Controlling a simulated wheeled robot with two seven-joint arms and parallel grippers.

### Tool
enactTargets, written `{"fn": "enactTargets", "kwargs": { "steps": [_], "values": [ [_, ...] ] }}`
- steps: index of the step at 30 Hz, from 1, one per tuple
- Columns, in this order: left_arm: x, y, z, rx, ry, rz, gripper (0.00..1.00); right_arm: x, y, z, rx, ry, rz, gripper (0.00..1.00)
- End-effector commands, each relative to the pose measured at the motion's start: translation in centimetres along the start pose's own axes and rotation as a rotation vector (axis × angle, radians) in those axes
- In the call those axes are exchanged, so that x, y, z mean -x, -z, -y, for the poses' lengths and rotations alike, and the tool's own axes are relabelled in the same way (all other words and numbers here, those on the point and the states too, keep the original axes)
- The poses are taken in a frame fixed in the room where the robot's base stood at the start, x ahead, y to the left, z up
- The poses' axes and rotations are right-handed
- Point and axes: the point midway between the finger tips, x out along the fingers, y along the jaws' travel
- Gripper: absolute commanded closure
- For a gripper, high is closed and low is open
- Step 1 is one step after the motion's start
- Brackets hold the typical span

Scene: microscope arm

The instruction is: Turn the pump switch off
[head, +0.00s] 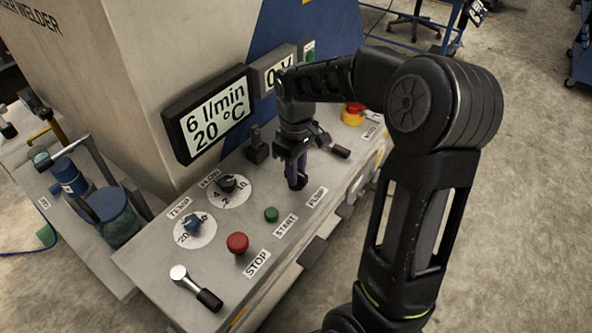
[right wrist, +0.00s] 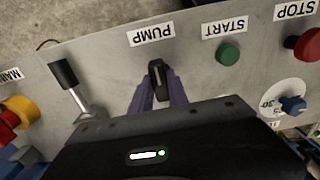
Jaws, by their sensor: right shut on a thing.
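The pump switch (right wrist: 157,73) is a small black knob beside the PUMP label (right wrist: 151,35) on the grey control panel. My right gripper (right wrist: 160,92) reaches down over it and is shut on it, with one purple finger on each side. In the head view my right gripper (head: 297,172) points down at the panel behind the PUMP label (head: 317,197), and its fingers hide most of the switch. My left gripper is not in view.
A green START button (head: 271,214), a red STOP button (head: 237,243), and FLOW (head: 228,184) and TEMP (head: 193,224) dials sit left of the gripper. A black-handled lever (right wrist: 66,76) stands close by. A display (head: 211,116) reads 6 l/min, 20 °C.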

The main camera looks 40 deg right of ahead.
Motion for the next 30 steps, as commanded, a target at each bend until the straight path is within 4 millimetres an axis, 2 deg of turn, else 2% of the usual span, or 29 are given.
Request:
{"fn": "enactTargets", "kwargs": {
  "steps": [3,4,12,23,30],
  "values": [
    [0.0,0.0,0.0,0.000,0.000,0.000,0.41,0.1,0.1,-0.1,0.003,-0.003,-0.003,1.00],
    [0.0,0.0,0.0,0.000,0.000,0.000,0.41,0.1,0.1,-0.1,0.003,-0.003,-0.003,0.79],
    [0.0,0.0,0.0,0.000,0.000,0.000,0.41,0.1,0.0,0.0,0.001,-0.002,-0.001,0.58],
    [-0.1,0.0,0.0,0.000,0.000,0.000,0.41,0.6,0.1,-0.1,0.000,-0.002,-0.003,0.58],
    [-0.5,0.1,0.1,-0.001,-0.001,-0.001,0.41,4.0,0.2,-0.1,0.001,-0.003,-0.005,0.58]
  ]
}}
